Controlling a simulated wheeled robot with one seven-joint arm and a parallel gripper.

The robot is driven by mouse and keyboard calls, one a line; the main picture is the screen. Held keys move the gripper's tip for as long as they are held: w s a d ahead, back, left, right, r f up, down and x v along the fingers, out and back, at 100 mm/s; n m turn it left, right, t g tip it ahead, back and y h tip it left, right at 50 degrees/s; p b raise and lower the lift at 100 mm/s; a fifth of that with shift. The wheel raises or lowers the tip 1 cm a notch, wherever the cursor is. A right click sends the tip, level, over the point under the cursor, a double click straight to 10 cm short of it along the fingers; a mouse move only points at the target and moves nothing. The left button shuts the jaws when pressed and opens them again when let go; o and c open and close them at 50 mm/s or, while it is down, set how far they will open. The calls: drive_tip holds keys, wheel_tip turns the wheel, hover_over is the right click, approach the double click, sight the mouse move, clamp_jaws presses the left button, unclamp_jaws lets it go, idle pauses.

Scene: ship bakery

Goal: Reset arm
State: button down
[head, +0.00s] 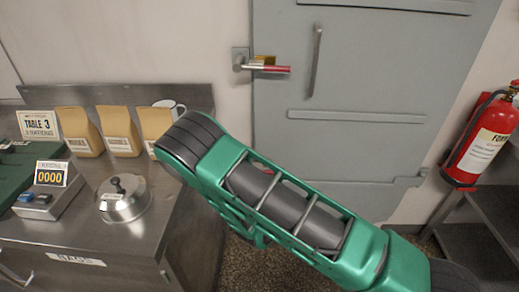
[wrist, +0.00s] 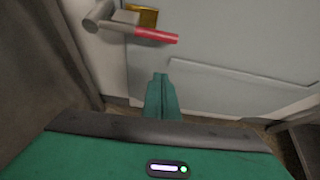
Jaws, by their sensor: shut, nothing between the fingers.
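My gripper (wrist: 160,78) shows in the wrist view as green fingers closed together, with nothing between them. It points toward the grey door (wrist: 215,75) and is apart from it. The door's lever handle with a red grip (wrist: 156,35) is above the fingertips in that view. In the head view my green arm reaches from the lower right up toward the middle, and my gripper itself is hidden there.
A red fire extinguisher (head: 484,140) hangs at right above a dark shelf (head: 480,212). The grey door (head: 380,80) looks closed.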

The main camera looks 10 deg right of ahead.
drive_tip(key=shift+d, duration=0.1)
drive_tip(key=s+d+r+m+g+h, duration=0.2)
drive_tip(key=s+d+r+m+g, duration=0.25)
drive_tip(key=d+r+m, duration=0.55)
drive_tip(key=s+d+r+m+g+h, duration=0.25)
drive_tip(key=s+d+r+m, duration=0.35)
drive_tip(key=d+m, duration=0.65)
drive_tip(key=s+r+m+g+y, duration=0.1)
drive_tip(key=s+r+m+y, duration=0.1)
drive_tip(key=s+r+m, duration=0.3)
drive_tip(key=s+r+m+g+y, duration=0.2)
drive_tip(key=s+r+m, duration=0.4)
drive_tip(key=s, duration=0.7)
drive_tip(key=s+d+r+m+g+y, duration=0.1)
drive_tip(key=s+r+m+y, duration=0.2)
drive_tip(key=s+r+m, duration=0.3)
drive_tip(key=s+m, duration=0.1)
drive_tip(key=s, duration=0.2)
drive_tip(key=shift+s, duration=0.35)
